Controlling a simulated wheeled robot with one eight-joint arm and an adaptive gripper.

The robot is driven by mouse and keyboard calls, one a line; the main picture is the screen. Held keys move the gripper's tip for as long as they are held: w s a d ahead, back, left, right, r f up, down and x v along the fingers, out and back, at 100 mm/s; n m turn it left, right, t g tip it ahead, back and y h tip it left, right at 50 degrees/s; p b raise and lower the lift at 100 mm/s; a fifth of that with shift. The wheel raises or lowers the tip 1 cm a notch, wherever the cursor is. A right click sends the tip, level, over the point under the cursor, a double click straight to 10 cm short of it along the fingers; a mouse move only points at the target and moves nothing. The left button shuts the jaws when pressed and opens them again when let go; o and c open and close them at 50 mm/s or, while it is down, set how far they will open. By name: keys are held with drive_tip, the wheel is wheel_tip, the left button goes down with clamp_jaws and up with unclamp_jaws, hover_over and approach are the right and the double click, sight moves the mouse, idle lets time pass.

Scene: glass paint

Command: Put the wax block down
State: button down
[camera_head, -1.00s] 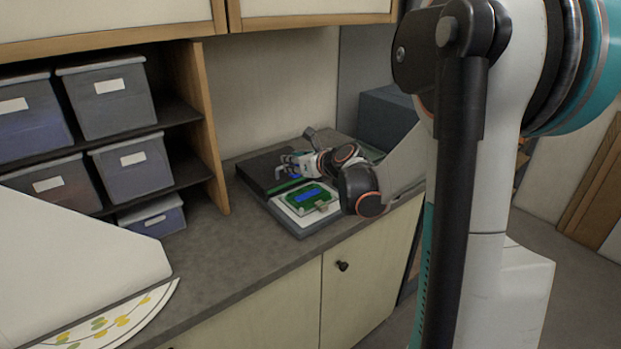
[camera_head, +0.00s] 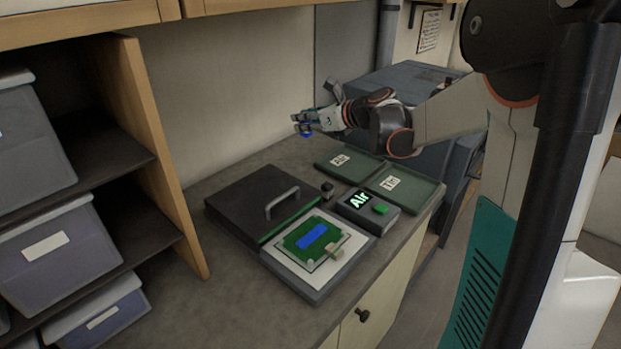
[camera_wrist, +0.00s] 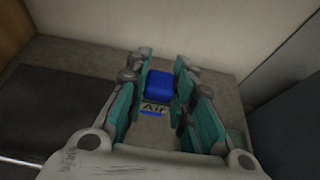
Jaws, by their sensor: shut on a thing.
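The wax block looks like a small blue block (camera_wrist: 159,85). In the wrist view it sits between the teal-padded fingers of my gripper (camera_wrist: 160,88), which is shut on it. In the head view my gripper (camera_head: 303,124) is raised over the far part of the counter, and only a little blue of the block (camera_head: 307,133) shows under the fingertips. The gripper is behind and above two green labelled trays, the left tray (camera_head: 333,170) and the right tray (camera_head: 420,190). A label reading "Air" shows just below the block in the wrist view; what bears it is unclear.
A dark box with a handled lid (camera_head: 240,203) stands on the counter, beside a pale plate (camera_head: 345,250) with a green and blue panel. A small unit (camera_head: 352,214) shows "Air" and has a green button. Shelves with grey bins (camera_head: 60,250) stand left.

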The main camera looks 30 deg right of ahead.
wheel_tip(320, 180, down, 18)
drive_tip(key=b, duration=0.5)
drive_tip(key=shift+r, duration=0.1)
drive_tip(key=shift+b, duration=0.35)
drive_tip(key=c, duration=1.4)
unclamp_jaws()
drive_tip(key=shift+s+r, duration=0.1)
drive_tip(key=shift+s, duration=0.05)
drive_tip(key=p+v, duration=0.3)
drive_tip(key=v, duration=0.8)
drive_tip(key=shift+s+d+r, duration=0.1)
drive_tip(key=shift+s+d, duration=0.05)
drive_tip(key=shift+s, duration=0.15)
